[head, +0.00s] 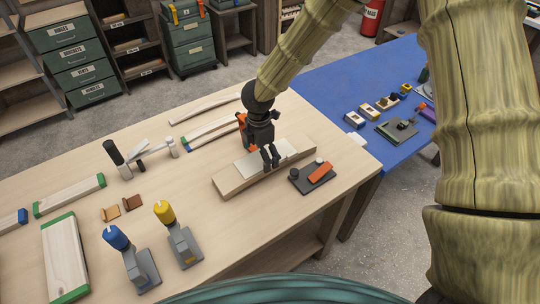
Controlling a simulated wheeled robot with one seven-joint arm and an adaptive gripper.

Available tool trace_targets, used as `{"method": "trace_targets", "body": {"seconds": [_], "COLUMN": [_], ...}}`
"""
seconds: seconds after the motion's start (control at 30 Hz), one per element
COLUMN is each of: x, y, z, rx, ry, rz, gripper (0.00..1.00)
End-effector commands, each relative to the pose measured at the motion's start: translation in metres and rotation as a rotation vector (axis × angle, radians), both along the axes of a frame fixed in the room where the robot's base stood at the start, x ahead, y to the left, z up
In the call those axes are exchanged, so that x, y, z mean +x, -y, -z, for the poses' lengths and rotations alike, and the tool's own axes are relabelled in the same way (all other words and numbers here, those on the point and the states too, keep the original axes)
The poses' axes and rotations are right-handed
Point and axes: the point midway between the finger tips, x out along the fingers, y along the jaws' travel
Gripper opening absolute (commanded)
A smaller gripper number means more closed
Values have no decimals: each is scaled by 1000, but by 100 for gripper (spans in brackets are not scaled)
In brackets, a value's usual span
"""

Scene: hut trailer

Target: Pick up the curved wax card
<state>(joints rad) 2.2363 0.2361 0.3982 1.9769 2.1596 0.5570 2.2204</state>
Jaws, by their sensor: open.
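My gripper (270,162) points down over a wooden block on the workbench, with its fingers a little apart and nothing seen between them. Thin pale cards or sheets lie on the block: one pale piece (248,163) is left of the fingers and another pale piece (291,148) is right of them. I cannot tell from this view whether either is the curved wax card, nor whether the fingertips touch anything. An orange piece (320,171) rests on a dark tray right of the gripper.
The wooden block (232,184) lies across the bench below my gripper. The dark tray (306,184) is close on its right. Yellow-topped (180,236) and blue-topped (130,262) tools stand at the front. A blue table (340,82) adjoins at the right. Bare bench lies at centre left.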

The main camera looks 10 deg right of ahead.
Motion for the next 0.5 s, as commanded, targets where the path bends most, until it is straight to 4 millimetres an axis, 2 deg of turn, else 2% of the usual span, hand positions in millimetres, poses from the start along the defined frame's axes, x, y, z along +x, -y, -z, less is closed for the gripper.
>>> {"method": "trace_targets", "body": {"seconds": [0.5], "x": [0], "y": [0], "z": [3], "rx": [0], "ry": [0], "rz": [1], "gripper": [96]}}
